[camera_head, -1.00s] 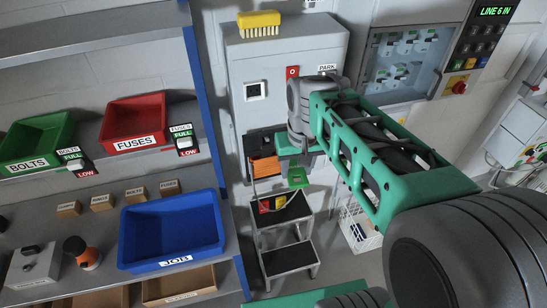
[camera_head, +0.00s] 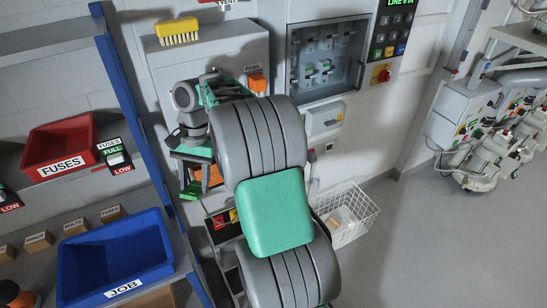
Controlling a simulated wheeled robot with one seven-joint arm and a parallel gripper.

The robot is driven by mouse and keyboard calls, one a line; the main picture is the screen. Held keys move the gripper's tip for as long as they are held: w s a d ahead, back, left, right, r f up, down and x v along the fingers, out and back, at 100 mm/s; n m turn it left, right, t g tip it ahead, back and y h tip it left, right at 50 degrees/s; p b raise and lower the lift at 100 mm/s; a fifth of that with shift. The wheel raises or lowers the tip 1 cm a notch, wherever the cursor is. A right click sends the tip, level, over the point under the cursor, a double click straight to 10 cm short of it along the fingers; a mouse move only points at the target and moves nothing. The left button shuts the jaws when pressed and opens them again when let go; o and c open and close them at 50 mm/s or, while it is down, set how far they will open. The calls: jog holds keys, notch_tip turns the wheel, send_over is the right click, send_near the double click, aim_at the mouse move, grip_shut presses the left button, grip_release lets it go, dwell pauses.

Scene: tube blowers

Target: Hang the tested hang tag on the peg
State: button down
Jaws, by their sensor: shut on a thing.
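My gripper (camera_head: 191,152) is in front of the grey cabinet's lower part, beyond my arm, and looks small. A small green piece (camera_head: 192,188), which looks like the hang tag, hangs just below the jaws. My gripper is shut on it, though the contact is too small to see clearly. No writing on the tag is readable. I cannot make out the peg; my arm covers much of the cabinet front.
The grey cabinet (camera_head: 238,47) carries a yellow brush (camera_head: 178,31) on top and an orange item (camera_head: 257,82) under a PARK label. A blue JOB bin (camera_head: 115,255) and red FUSES bin (camera_head: 60,146) are left. A white wire basket (camera_head: 346,212) stands right, beside open floor.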

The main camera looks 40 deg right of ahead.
jog(key=shift+w+d+f+m+y+b, duration=0.3)
jog(key=shift+d+f+m+y, duration=0.35)
jog(key=shift+m, duration=0.45)
jog(key=s+d+m+t+h+b, duration=0.3)
jog(key=d+m+t+h+b, duration=0.2)
jog(key=d+m+t, duration=0.5)
jog(key=s+d+m+t+h+b, duration=0.35)
jog(key=d+m+t+b, duration=0.3)
jog(key=d+m, duration=0.75)
jog(key=r+x, duration=0.1)
jog(key=x, duration=0.9)
jog(key=shift+w+h, duration=0.35)
jog(key=shift+h, duration=0.05)
jog(key=shift+a, duration=0.1)
